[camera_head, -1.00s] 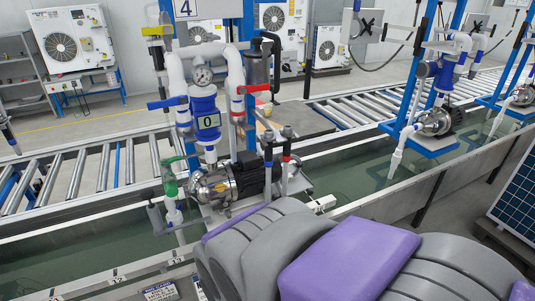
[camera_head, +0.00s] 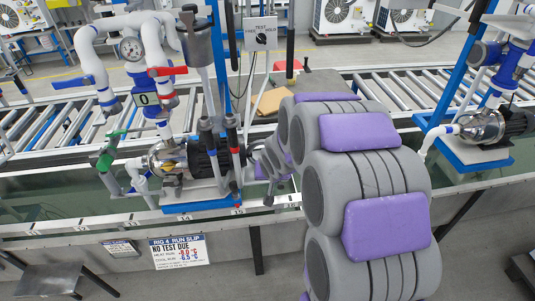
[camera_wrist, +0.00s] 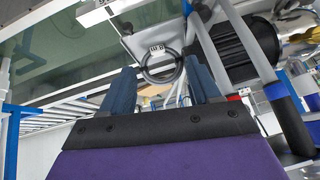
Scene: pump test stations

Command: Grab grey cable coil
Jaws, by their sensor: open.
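A dark grey cable coil (camera_wrist: 163,68) shows in the wrist view as a ring on a pale surface, below a small white label. My gripper (camera_wrist: 160,88) is open, with its two blue-grey fingers on either side of the coil in the picture. The fingers appear apart from the coil; I cannot tell the depth between them. In the head view my gripper (camera_head: 270,168) is at the right end of the pump station, beside its dark upright rods. The coil is not clearly made out there, as my arm and gripper crowd that spot.
The pump (camera_head: 180,160) with blue and white pipes stands left of my gripper. A switch box (camera_head: 260,33) is on a post behind. A roller conveyor (camera_head: 385,93) runs behind the water trough. A notice sign (camera_head: 179,251) hangs on the trough's front.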

